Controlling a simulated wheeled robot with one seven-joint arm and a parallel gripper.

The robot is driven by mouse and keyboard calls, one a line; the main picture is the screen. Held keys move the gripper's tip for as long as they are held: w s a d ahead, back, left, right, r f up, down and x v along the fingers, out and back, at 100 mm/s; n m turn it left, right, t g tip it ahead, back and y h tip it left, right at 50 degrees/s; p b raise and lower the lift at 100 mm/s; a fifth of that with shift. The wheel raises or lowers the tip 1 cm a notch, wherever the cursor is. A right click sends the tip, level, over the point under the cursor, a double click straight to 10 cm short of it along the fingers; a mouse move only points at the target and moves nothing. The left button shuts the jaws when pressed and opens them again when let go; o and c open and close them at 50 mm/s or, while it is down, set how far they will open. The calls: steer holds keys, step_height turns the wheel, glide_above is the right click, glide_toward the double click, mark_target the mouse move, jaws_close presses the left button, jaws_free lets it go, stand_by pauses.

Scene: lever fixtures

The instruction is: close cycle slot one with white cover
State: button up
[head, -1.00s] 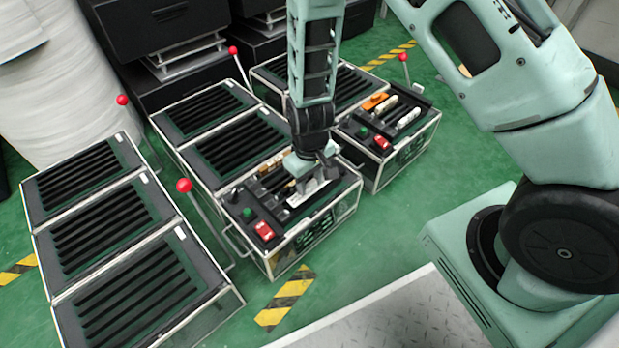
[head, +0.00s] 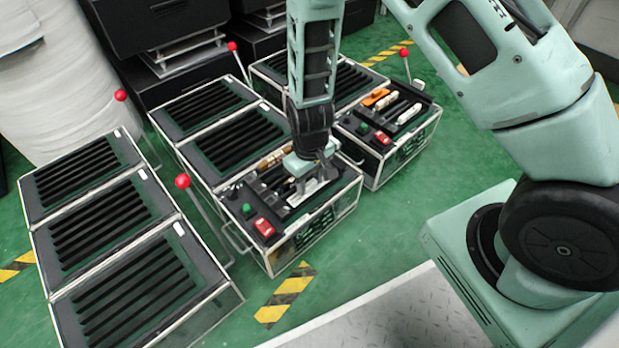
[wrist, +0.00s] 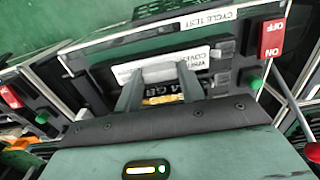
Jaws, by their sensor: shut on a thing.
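The cycle test box (head: 312,215) stands on the floor in the middle of the head view, with a red switch and a green button on its top panel. The white cover (head: 305,193) is at its slot; in the wrist view it shows as a white labelled strip (wrist: 198,58) by the black slot frame. My gripper (head: 312,176) is over the panel. In the wrist view its fingers (wrist: 155,84) are shut on the white cover. Whether the cover is fully seated in the slot cannot be told. Part of the slot is hidden under my gripper.
A second box (head: 400,140) with an orange and a white cover stands to the right. Ribbed black cases (head: 110,215) lie at left. Red-knobbed levers (head: 183,181) stand up beside the boxes. Green floor is free in front, right of the striped tape.

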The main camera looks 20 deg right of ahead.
mark_target(309, 184)
steer(key=shift+f, duration=0.35)
steer(key=o, duration=1)
step_height(309, 184, up, 17)
steer(key=p, duration=0.9)
steer(key=shift+r, duration=0.2)
steer(key=shift+r, duration=0.1)
